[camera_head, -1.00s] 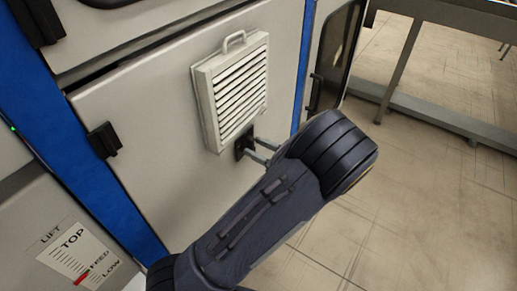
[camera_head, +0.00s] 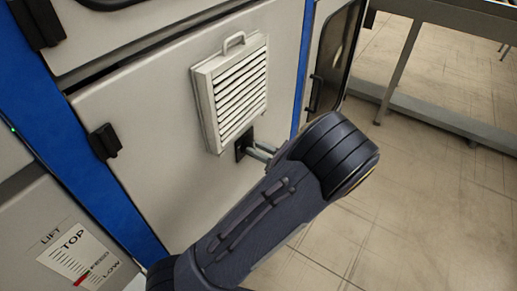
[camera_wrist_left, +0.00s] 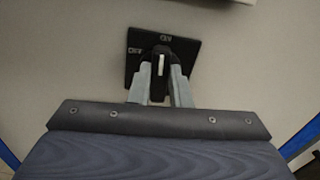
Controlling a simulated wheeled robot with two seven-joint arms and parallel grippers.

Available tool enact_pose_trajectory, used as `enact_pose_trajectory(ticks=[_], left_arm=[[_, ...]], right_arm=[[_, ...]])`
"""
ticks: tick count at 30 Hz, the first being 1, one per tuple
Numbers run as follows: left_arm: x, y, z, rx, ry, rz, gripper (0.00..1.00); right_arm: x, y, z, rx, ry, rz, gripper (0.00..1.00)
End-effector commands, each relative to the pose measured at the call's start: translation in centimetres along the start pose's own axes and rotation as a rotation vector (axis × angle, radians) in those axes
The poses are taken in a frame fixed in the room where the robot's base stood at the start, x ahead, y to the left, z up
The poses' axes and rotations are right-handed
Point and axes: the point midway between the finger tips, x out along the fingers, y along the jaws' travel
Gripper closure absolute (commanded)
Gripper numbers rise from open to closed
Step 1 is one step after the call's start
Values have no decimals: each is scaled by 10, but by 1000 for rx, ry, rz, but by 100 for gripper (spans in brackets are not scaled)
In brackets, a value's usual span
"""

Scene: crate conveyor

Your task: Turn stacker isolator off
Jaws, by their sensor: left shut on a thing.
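The stacker isolator is a small dark switch on the light cabinet panel, below the louvred vent; its plate (camera_head: 241,149) shows in the head view. In the left wrist view its black plate (camera_wrist_left: 134,72) is marked ON at the top and OFF at the left. The knob (camera_wrist_left: 160,66) has a white line that stands about upright, towards ON. My left gripper (camera_head: 259,152) is shut on the knob, with one finger on each side; it also shows in the left wrist view (camera_wrist_left: 161,76). The fingers and knob hide the lower plate. My right gripper is not in view.
The louvred vent (camera_head: 231,92) with a handle juts out just above the switch. A dark latch (camera_head: 104,141) sits on the panel's left edge. A LIFT scale (camera_head: 78,257) is at lower left. Open floor (camera_head: 420,215) lies to the right.

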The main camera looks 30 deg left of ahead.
Motion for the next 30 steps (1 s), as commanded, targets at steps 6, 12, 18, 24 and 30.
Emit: enact_pose_trajectory(ticks=[6,12,18,24,30], left_arm=[[0,1,0,-168,-1,-1,100],[0,3,-1,-358,-1,-1,100],[0,4,-3,-548,0,0,100],[0,5,-4,-739,-1,0,100],[0,6,-5,-929,0,0,100]], right_arm=[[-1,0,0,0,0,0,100],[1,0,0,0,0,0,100],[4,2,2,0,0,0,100],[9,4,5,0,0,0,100],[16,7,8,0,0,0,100]])
